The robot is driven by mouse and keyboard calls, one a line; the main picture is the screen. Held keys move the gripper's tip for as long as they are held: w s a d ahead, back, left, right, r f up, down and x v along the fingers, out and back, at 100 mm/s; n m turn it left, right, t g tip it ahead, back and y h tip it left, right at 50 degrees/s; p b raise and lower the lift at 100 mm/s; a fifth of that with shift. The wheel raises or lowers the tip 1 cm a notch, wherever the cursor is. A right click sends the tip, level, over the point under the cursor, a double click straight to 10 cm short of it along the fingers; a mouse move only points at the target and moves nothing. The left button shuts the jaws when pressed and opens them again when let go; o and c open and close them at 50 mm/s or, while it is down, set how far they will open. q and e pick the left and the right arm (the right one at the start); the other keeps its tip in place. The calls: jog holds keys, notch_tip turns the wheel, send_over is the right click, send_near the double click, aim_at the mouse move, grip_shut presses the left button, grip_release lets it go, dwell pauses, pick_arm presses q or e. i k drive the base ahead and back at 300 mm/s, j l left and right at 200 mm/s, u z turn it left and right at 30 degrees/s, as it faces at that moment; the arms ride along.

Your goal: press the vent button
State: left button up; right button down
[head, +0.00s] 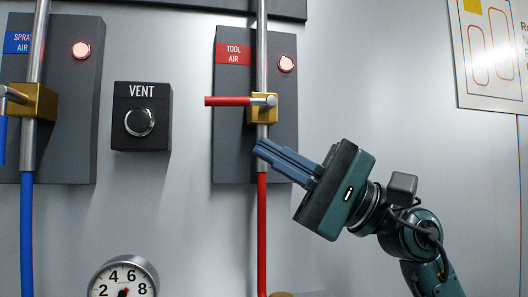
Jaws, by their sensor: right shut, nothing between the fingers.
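The vent button (139,122) is a round dark button with a shiny metal ring. It sits on a black box labelled VENT (141,91) on the grey wall panel. My right gripper (258,147) is shut and empty. It comes in from the lower right, and its fingers point up and left. In the picture its fingertips lie to the right of the vent button and slightly below it, apart from it, over the tool air panel. My left gripper is not in view.
The tool air panel (228,131) carries a brass valve with a red lever (228,101), a red light and a red hose. The spray air panel (78,145) with a blue hose stands at left. A gauge (124,280) is below. Bare wall separates the VENT box from both panels.

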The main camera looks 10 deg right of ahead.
aim_at(138, 120)
jog(key=k+j, duration=0.15)
jog(key=k, duration=0.35)
jog(key=k+j, duration=0.2)
jog(key=k, duration=0.25)
jog(key=k+j, duration=0.15)
jog(key=k, duration=0.35)
